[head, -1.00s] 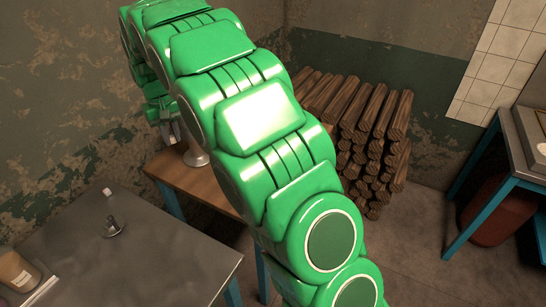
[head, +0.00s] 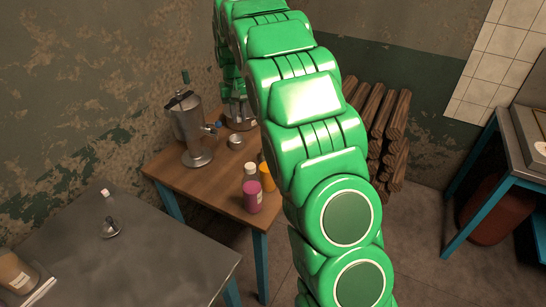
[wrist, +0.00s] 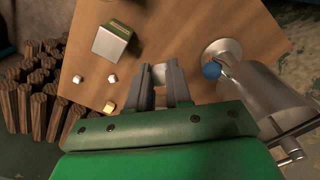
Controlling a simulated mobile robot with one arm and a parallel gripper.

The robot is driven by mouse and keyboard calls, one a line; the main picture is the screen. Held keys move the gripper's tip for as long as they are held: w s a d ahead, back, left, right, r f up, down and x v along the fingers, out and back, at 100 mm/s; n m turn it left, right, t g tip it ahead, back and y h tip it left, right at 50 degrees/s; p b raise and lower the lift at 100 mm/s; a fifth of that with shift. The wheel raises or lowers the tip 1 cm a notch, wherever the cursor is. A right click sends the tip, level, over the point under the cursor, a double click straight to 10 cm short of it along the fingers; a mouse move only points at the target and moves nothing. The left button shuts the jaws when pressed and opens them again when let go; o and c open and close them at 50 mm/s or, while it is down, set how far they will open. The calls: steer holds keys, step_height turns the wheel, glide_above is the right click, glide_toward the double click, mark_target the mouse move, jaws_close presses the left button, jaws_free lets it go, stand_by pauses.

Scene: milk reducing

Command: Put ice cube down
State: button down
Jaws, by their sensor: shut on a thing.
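In the wrist view my gripper (wrist: 162,72) is shut on a small whitish ice cube (wrist: 158,74) between its fingertips. The fingers point at the wooden table (wrist: 205,20); the gap between cube and tabletop is hard to judge. In the head view my green arm reaches over the far part of the wooden table (head: 200,185), and the fingertips and held cube cannot be made out.
A metal urn (head: 190,130) with a blue tap stands on the table, close right of my gripper in the wrist view (wrist: 265,95). A square box (wrist: 112,42) stands left. Orange (head: 267,177) and pink (head: 253,197) bottles stand near the table's front edge. Stacked logs (head: 385,125) lie behind.

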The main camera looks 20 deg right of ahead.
mark_target(244, 171)
step_height(244, 171, down, 22)
steer(key=shift+r, duration=0.15)
stand_by(0.8)
steer(key=c, duration=1)
jaws_free()
steer(key=shift+c, duration=0.2)
step_height(244, 171, up, 12)
steer(key=shift+s, duration=0.1)
